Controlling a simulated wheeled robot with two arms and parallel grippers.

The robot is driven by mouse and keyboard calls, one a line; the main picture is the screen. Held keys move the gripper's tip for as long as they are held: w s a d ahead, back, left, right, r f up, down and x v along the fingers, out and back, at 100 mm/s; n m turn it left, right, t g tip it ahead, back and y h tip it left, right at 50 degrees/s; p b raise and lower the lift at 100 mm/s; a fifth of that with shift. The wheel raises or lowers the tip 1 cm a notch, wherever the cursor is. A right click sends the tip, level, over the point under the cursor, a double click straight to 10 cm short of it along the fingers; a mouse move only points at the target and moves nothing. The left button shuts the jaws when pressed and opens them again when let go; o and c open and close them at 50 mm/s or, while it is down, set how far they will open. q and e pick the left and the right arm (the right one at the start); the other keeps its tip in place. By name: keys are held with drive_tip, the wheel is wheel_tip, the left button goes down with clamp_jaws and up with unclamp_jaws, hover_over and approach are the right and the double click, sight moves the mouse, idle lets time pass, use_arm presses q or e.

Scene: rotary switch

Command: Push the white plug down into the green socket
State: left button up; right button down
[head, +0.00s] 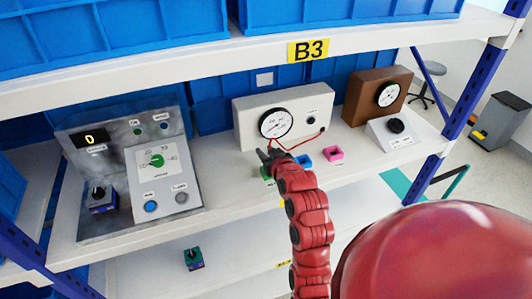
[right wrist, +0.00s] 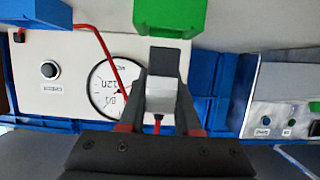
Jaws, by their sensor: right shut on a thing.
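My right gripper (head: 266,155) is at the front of the white meter box in the head view. In the right wrist view its two dark fingers (right wrist: 163,85) are shut on a white plug (right wrist: 160,94) with a grey end. The green socket (right wrist: 168,16) shows at the top of that view, just beyond the plug's grey end, and a gap shows between them. In the head view the green socket (head: 267,174) is partly hidden by the gripper, and the plug cannot be made out. My left gripper is not in view.
A white meter box (head: 244,121) with a red cable (head: 306,141) stands behind. A blue block (head: 304,160) and a pink block (head: 333,153) sit right of the green socket. A grey control panel (head: 108,146) stands left. Bare shelf lies between panel and socket.

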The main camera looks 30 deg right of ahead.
drive_tip(key=shift+f, duration=0.15)
drive_tip(key=shift+f+b, duration=0.35)
drive_tip(key=shift+b, duration=0.05)
drive_tip(key=shift+f+b, duration=1)
drive_tip(key=shift+f, duration=0.2)
drive_tip(key=c, duration=0.5)
unclamp_jaws()
